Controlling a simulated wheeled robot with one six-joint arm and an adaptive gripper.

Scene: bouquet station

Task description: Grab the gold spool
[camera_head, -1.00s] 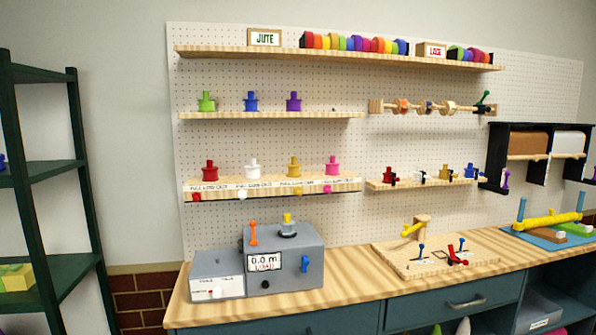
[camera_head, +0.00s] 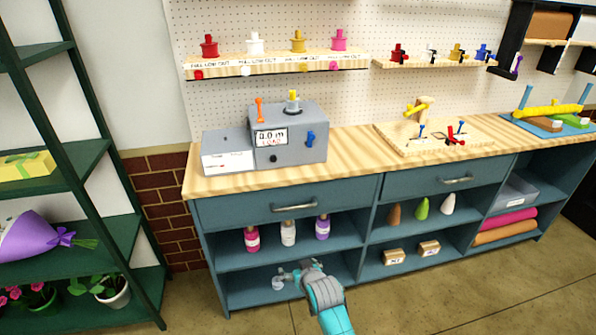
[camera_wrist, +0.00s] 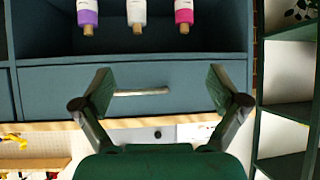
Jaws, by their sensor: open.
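The gold spool (camera_head: 297,42) stands upright on the pegboard shelf (camera_head: 352,62) labelled "PULL LOW OUT". It is between a white spool (camera_head: 254,43) and a pink spool (camera_head: 339,40), with a red spool (camera_head: 209,46) at the left end. My gripper (camera_head: 290,272) is low in front of the bench's open shelves, far below the gold spool. In the wrist view my gripper (camera_wrist: 160,82) is open and empty, with a drawer front and handle beyond it. The gold spool does not show in the wrist view.
A grey box with a display (camera_head: 285,135) stands on the wooden bench top (camera_head: 360,140) below the spool shelf. Several bottles (camera_head: 288,233) stand in the bench's open shelf. A green rack (camera_head: 100,160) is at the left. A wooden jig (camera_head: 430,135) sits at the right.

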